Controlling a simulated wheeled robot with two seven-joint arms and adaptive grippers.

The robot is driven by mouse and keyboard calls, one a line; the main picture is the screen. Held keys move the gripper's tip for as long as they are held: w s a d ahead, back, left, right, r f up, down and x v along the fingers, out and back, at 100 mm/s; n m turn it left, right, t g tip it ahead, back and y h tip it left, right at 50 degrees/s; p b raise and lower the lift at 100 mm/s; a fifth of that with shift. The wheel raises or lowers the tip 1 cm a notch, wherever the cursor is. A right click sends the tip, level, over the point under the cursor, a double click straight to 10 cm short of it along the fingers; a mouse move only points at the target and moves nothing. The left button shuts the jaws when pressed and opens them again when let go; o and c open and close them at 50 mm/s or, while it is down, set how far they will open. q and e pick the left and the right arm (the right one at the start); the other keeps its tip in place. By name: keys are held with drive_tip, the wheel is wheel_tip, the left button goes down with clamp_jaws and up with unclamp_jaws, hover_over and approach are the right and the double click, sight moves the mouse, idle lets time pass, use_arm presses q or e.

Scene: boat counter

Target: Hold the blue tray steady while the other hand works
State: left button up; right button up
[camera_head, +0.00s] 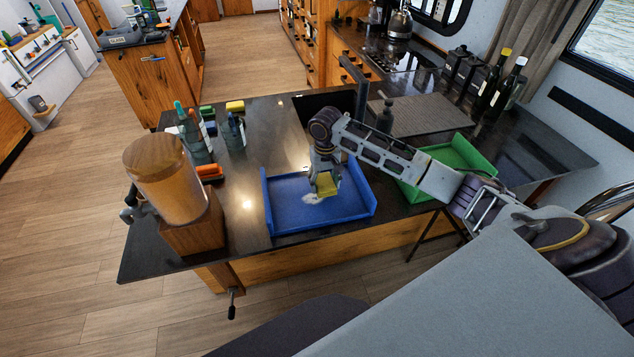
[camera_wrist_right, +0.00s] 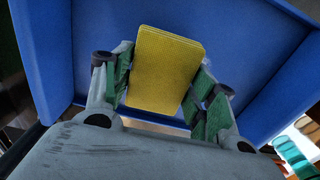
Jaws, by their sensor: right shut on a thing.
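The blue tray (camera_head: 280,220) lies on the dark counter near its front edge, open on top with low raised walls. It also fills much of the right wrist view (camera_wrist_right: 250,40). My right gripper (camera_head: 323,177) is over the tray's inside, pointing down. It is shut on a yellow sponge (camera_head: 327,187), which shows between the green-padded fingers in the right wrist view (camera_wrist_right: 165,68). A whitish patch (camera_head: 313,198) shows on the tray floor beside the sponge. Whether the sponge touches the floor I cannot tell. My left gripper is not in view.
A green tray (camera_head: 455,155) stands to the right, partly behind my right arm. A large wooden-lidded jar (camera_head: 168,180) on a wooden block stands left. Spray bottles (camera_head: 190,135) and an orange item (camera_head: 209,171) are behind it. Dark bottles (camera_head: 507,88) stand far right.

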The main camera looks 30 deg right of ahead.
drive_tip(key=shift+s+d+f, duration=0.1)
drive_tip(key=shift+s+d, duration=0.05)
drive_tip(key=shift+d, duration=0.35)
drive_tip(key=shift+s+d, duration=0.15)
drive_tip(key=shift+d, duration=0.3)
drive_tip(key=shift+w+a+r, duration=0.15)
drive_tip(key=shift+w+a, duration=0.3)
drive_tip(key=shift+a, duration=1.15)
drive_tip(key=shift+w+a+r, duration=0.2)
drive_tip(key=shift+w+a, duration=0.25)
drive_tip(key=shift+a, duration=1.2)
drive_tip(key=shift+w+a+r, duration=0.15)
drive_tip(key=shift+w+a, duration=0.3)
drive_tip(key=shift+a, duration=1.15)
drive_tip(key=shift+d, duration=0.1)
drive_tip(key=d+r, duration=0.2)
drive_tip(key=d, duration=0.5)
drive_tip(key=d+r, duration=0.3)
drive_tip(key=d, duration=0.5)
drive_tip(key=shift+a, duration=0.1)
